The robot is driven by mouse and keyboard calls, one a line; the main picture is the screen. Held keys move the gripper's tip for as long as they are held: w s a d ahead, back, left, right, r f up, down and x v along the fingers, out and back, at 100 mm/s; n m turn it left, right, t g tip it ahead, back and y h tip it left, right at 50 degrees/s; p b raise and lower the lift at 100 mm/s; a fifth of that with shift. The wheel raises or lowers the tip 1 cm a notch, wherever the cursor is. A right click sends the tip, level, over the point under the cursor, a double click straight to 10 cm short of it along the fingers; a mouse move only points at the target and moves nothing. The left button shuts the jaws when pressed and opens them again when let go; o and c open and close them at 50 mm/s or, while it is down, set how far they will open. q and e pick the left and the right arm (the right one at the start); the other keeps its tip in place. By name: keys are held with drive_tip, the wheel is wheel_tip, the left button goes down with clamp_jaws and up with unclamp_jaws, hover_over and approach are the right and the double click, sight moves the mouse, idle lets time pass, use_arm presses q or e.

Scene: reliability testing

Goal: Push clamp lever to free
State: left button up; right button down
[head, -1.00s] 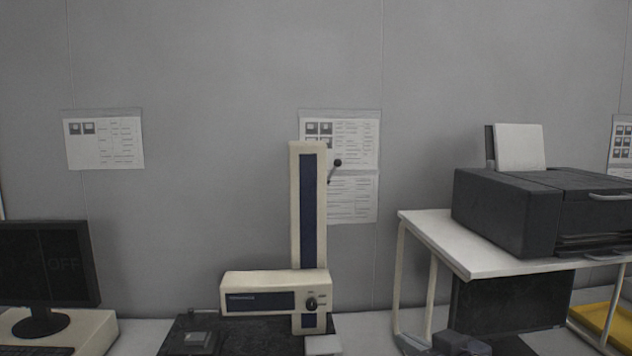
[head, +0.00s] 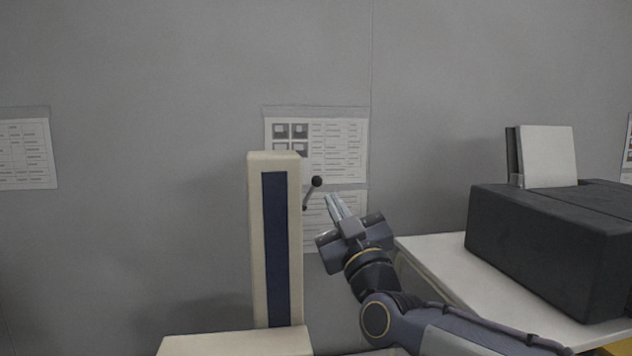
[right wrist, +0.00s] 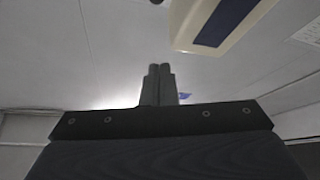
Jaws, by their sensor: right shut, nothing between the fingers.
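The clamp lever (head: 315,183) is a thin dark rod with a black ball knob. It sticks up and out from the right side of the tester's upright cream column (head: 259,240), which has a dark blue front strip. My right gripper (head: 333,203) is shut and empty, just right of and slightly below the knob, with a small gap showing between them. In the right wrist view the shut fingers (right wrist: 159,80) point up the picture. The column (right wrist: 222,24) is at the upper right there, and a dark knob (right wrist: 156,2) is cut by the top edge. My left gripper is not in view.
A black printer (head: 550,235) stands on a white table (head: 440,260) to the right. The tester's cream lower housing (head: 235,345) is at the bottom. Paper sheets (head: 345,150) hang on the grey wall behind. The space left of the column is clear.

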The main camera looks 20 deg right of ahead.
sight(320, 183)
drive_tip(key=w+r+p, duration=0.1)
drive_tip(key=w, duration=0.2)
drive_tip(key=w+d+p, duration=0.1)
drive_tip(key=w+p, duration=0.1)
drive_tip(key=w, duration=0.2)
drive_tip(key=w+d+r+p, duration=0.1)
drive_tip(key=w+p, duration=0.1)
drive_tip(key=w, duration=0.2)
drive_tip(key=shift+r, duration=0.3)
drive_tip(key=shift+w+d+f, duration=0.15)
drive_tip(key=shift+w+f, duration=0.05)
drive_tip(key=shift+f, duration=0.1)
drive_tip(key=shift+f, duration=0.1)
